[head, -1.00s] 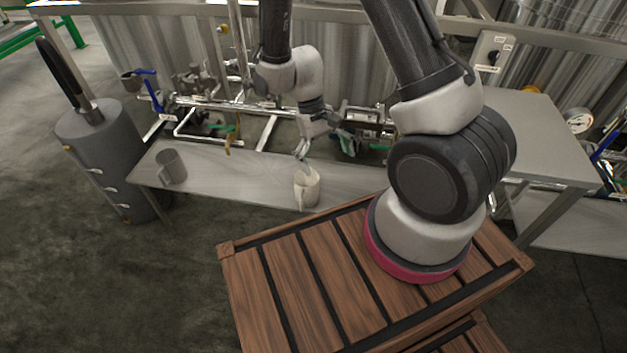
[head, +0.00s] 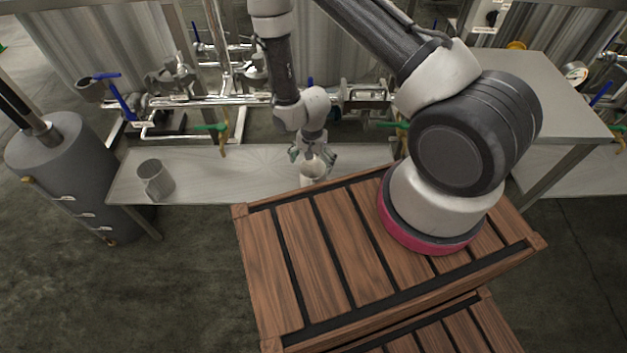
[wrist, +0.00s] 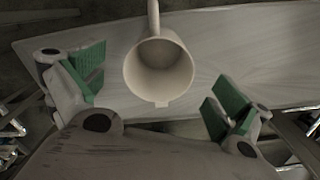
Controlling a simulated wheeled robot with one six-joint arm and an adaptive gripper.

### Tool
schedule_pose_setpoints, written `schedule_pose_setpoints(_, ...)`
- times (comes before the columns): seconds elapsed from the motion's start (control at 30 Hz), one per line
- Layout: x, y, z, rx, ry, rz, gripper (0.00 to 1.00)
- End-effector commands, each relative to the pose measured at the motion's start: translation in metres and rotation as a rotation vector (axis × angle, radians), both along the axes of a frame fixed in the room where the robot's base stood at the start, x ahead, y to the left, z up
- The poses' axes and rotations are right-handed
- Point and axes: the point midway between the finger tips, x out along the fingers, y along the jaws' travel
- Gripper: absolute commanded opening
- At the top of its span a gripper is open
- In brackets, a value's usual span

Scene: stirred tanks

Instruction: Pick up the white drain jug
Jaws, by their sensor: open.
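The white drain jug (head: 313,168) stands on the long low metal bench (head: 240,175), close to the edge nearest my wooden-slatted base. In the wrist view the jug (wrist: 159,70) shows from above with its open mouth facing the camera and its handle pointing to the top of the picture. My gripper (head: 312,158) is over the jug in the head view and hides part of it. In the wrist view my gripper (wrist: 155,88) is open, with green-padded fingers on the left and right of the jug, and clear gaps on both sides.
A grey metal jug (head: 155,180) stands at the left end of the bench. A grey cylinder (head: 65,175) stands on the floor left of it. Pipes with valves (head: 250,101) run behind the bench. A higher metal table (head: 545,100) is at the right.

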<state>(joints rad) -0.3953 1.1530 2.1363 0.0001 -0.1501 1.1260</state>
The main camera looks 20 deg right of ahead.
Motion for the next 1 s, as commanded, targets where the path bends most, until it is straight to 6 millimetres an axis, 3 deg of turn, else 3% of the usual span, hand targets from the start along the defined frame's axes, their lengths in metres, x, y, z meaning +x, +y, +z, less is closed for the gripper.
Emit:
schedule_pose_setpoints(0.57,0.003,-0.001,-0.072,-0.002,0.004,-0.021,1.00)
schedule_pose_setpoints(0.87,0.004,-0.001,-0.078,-0.001,0.002,-0.021,1.00)
schedule_pose_setpoints(1.0,0.004,-0.001,-0.077,-0.001,0.002,-0.021,0.76)
